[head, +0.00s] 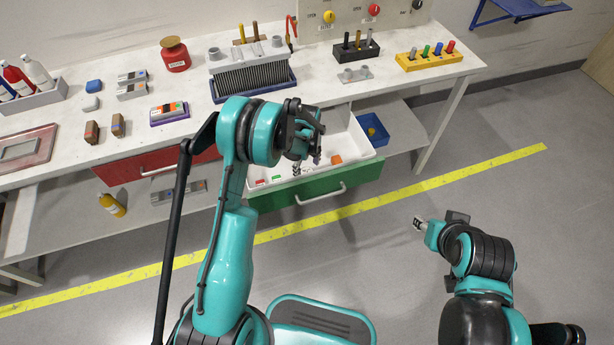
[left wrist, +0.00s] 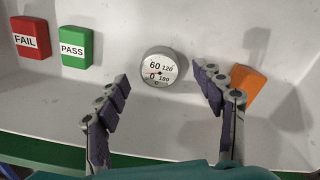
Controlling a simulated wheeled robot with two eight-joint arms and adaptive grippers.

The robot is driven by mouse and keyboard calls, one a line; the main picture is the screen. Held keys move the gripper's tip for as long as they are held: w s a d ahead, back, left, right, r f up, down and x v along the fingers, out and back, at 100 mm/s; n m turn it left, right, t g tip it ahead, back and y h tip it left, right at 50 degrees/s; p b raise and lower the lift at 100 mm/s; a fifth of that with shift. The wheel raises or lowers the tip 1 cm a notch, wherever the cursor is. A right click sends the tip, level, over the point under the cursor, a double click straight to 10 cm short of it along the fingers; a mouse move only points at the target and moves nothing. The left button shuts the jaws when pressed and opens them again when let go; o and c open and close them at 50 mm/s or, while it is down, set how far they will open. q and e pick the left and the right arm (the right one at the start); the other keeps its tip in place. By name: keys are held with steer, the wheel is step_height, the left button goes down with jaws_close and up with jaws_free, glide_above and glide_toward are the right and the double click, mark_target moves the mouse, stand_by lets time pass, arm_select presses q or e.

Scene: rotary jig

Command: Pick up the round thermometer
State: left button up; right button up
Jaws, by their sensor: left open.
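The round thermometer (left wrist: 160,67) is a small grey disc with a white dial, showing numbers such as 60, 120 and 180. It lies face up on the white floor of the open green drawer (head: 348,190). My left gripper (head: 307,160) is over this drawer, pointing down. In the left wrist view its open fingers (left wrist: 162,80) are spread to either side of the thermometer, with nothing between them touching it that I can see. In the head view I cannot make out the thermometer near the gripper. My right gripper (head: 418,224) hangs over the floor, away from the bench.
In the drawer, a red FAIL block (left wrist: 30,38) and a green PASS block (left wrist: 76,46) lie left of the thermometer. An orange block (left wrist: 246,88) is close beside the right finger. A blue bin (head: 385,138) stands right of the drawer. The bench top (head: 215,130) above holds several items.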

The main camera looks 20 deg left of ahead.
arm_select(q)
step_height(320, 180, down, 2)
steer(key=shift+r, duration=0.15)
steer(key=c, duration=1.3)
